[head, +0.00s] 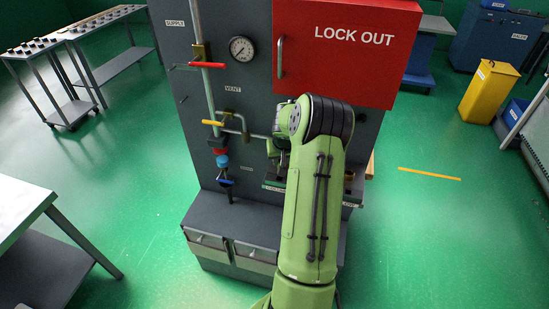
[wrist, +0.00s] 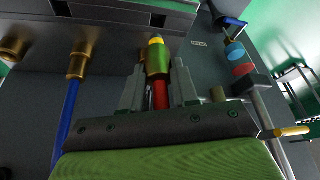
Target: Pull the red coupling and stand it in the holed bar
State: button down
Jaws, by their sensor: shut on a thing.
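In the wrist view my gripper (wrist: 157,75) is shut on the red coupling (wrist: 161,95). The coupling's red part shows between the two grey fingers, with an olive-brass sleeve and a yellow and blue tip beyond it. The dark holed bar (wrist: 105,10), with square openings, lies across the top of the wrist view, just past the tip. I cannot tell whether the tip touches it. In the head view my arm hides the coupling and most of the gripper. Part of the bar (head: 274,187) shows beside my arm, at the panel's lower front.
Brass fittings (wrist: 79,62) stand left of the coupling, one with a blue hose. A pipe with red and blue collars (head: 222,160) and a yellow handle (head: 212,123) is on the left. A red LOCK OUT box (head: 350,50) is above.

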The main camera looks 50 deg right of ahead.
jog(key=shift+w+a+f+b, duration=0.1)
jog(key=shift+f+b, duration=0.15)
jog(key=shift+f, duration=0.25)
jog(key=shift+w+a+f+b, duration=0.1)
jog(key=shift+f+b, duration=0.1)
jog(key=shift+f, duration=0.25)
notch_tip(320, 180, down, 3)
jog(key=b, duration=0.3)
jog(key=shift+f, duration=0.1)
jog(key=c, duration=0.8)
grip_release()
jog(key=shift+s, duration=0.1)
jog(key=v, duration=1.6)
